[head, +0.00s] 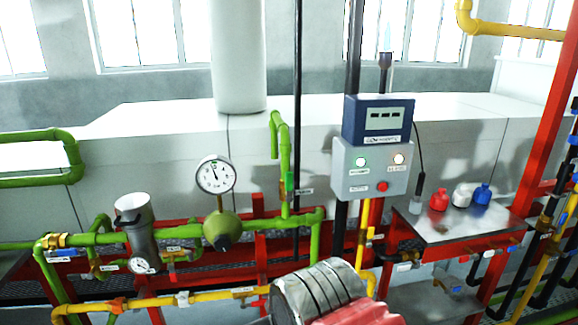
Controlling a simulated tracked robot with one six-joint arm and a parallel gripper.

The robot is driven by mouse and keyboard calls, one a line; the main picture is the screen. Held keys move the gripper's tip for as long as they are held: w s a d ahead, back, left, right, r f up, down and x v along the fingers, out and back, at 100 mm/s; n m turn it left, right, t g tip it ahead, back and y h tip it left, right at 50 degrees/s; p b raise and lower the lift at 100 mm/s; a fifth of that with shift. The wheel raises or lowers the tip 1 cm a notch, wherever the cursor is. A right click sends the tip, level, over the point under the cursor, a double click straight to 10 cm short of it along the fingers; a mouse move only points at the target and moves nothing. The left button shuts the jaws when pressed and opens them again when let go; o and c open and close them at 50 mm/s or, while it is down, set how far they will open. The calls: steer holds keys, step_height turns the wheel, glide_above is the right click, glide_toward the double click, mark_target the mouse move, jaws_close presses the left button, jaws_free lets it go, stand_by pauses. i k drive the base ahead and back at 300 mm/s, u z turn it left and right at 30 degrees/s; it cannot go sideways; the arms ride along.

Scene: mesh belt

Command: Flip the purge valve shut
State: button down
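I cannot tell for sure which valve is the purge valve, as the small tags are too small to read. A small valve with a green handle (290,182) sits on the upright green pipe, its handle upright along the pipe, with a white tag (304,191) to its right. Another valve with an orange handle (117,304) is on the yellow pipe at the lower left. A grooved grey cylinder with a red part, which looks like my arm, shows at the bottom centre, below and right of the green-handled valve. My gripper's fingers are not in view.
A round dial gauge (215,175) stands on the green line left of the upright pipe. A control box (370,168) with lamps and a red button is to the right. A metal shelf (440,226) holds red, white and blue bottles. Red frame beams and yellow pipes crowd the area.

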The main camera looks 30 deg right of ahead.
mark_target(289, 175)
steer(key=i, duration=0.95)
steer(key=z, duration=0.05)
